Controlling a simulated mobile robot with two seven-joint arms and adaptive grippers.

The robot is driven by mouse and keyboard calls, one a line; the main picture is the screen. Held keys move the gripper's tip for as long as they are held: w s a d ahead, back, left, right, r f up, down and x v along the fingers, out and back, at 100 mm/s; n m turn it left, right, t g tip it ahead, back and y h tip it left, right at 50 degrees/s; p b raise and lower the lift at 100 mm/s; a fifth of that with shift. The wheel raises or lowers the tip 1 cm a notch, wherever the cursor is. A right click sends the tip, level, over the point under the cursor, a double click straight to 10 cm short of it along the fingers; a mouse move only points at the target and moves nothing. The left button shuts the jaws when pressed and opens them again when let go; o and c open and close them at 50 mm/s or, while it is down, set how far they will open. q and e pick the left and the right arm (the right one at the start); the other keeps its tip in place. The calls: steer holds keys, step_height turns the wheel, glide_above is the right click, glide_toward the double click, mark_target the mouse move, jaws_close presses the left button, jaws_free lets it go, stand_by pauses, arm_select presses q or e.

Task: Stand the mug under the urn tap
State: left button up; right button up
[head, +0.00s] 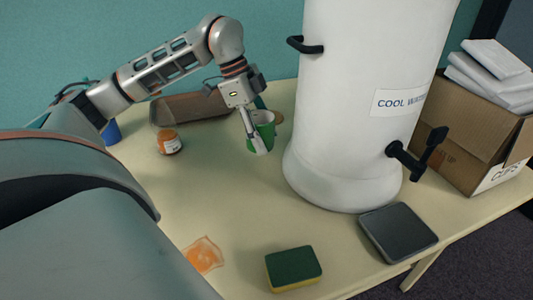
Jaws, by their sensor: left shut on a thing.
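A green mug (265,128) is at the middle of the table's far part, left of the urn. My left gripper (260,146) is shut on the mug's side, and its finger covers part of the mug. I cannot tell whether the mug touches the table. The white urn (345,110) stands right of the mug, with a "COOL WATER" label. Its black tap (405,160) sticks out low on the right side. A dark square drip tray (398,232) lies on the table below the tap. My right gripper is not in view.
A green and yellow sponge (293,267) and an orange item (203,255) lie at the front. An orange-lidded jar (169,142), a brown tray (190,108) and a blue cup (111,132) are at the left. A cardboard box (460,135) stands right of the tap.

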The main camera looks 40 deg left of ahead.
mark_target(265, 162)
arm_select(q)
steer(key=shift+f+b, duration=0.3)
steer(key=shift+f, duration=2.1)
steer(key=shift+f, duration=0.1)
steer(key=o, duration=1.3)
